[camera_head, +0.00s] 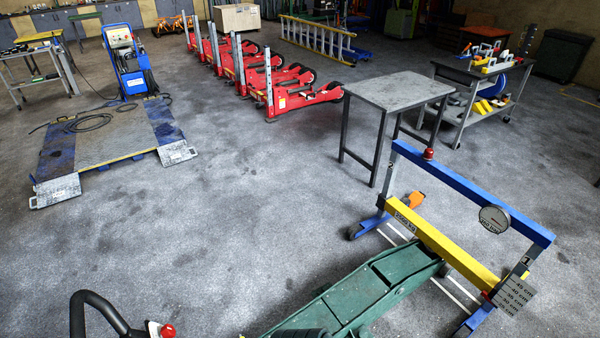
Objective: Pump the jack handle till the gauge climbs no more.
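A green trolley jack (365,288) lies low on the floor at the bottom centre, its far end at or under a yellow crossbeam (440,243). The beam runs across a blue-topped frame (470,188). A dark plate with centimetre marks (513,293) is at the frame's right post. A black curved bar (84,298) enters at the bottom left; I cannot tell whether it is the jack handle. Neither of my grippers is in view.
A red knob (168,330) shows beside the black bar. A grey table (400,91) stands behind the frame, with a tool trolley (470,76) to its right. Red lifting units (295,95) and a platform with cables (110,145) stand further back. The middle-left floor is clear.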

